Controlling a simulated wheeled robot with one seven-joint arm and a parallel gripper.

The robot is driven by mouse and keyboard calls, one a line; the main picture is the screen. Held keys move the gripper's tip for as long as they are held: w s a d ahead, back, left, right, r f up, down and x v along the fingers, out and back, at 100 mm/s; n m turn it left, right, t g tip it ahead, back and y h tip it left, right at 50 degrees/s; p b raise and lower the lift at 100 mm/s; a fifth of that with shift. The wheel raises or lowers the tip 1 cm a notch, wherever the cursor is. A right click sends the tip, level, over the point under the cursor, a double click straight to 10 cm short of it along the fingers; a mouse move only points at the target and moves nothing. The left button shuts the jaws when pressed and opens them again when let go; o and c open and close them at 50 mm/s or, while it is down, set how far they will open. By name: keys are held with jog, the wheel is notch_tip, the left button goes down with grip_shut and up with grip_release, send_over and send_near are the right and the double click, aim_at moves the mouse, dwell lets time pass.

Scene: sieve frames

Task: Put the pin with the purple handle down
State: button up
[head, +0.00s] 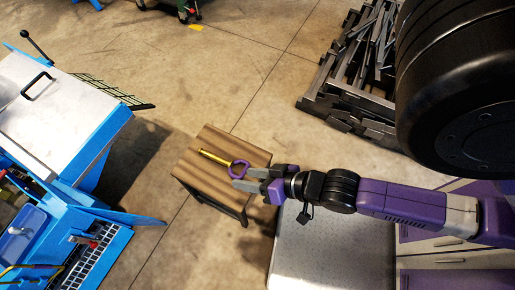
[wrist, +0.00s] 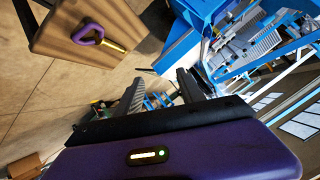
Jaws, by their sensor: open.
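The pin (head: 217,160) has a yellow shaft and a purple loop handle. It lies on the top of a small wooden table (head: 208,185), with its handle toward my arm. In the wrist view the pin (wrist: 91,35) lies at the upper left on the wooden top (wrist: 60,42). My gripper (head: 240,179) is open and empty, just beside the handle in the head view. In the wrist view its two fingers (wrist: 162,93) are apart with nothing between them, and the pin is well off to their left.
A blue machine with a pale metal top (head: 60,110) stands at the left. A grey metal surface (head: 330,250) lies below my arm. A crate of dark metal bars (head: 350,75) stands at the upper right. The floor (head: 190,75) beyond the table is clear.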

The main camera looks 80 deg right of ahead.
jog(key=s+a+r+n+t+y, duration=0.1)
jog(key=a+r+n+t, duration=0.1)
jog(key=r+n, duration=0.2)
jog(key=s+a+r+n+t, duration=0.1)
jog(key=s+a+r+n, duration=0.1)
jog(key=r, duration=0.9)
jog(key=shift+s+a+n+t+y, duration=0.2)
jog(key=shift+a+n+t+y, duration=0.2)
jog(key=shift+a+n, duration=0.6)
jog(key=shift+d, duration=0.2)
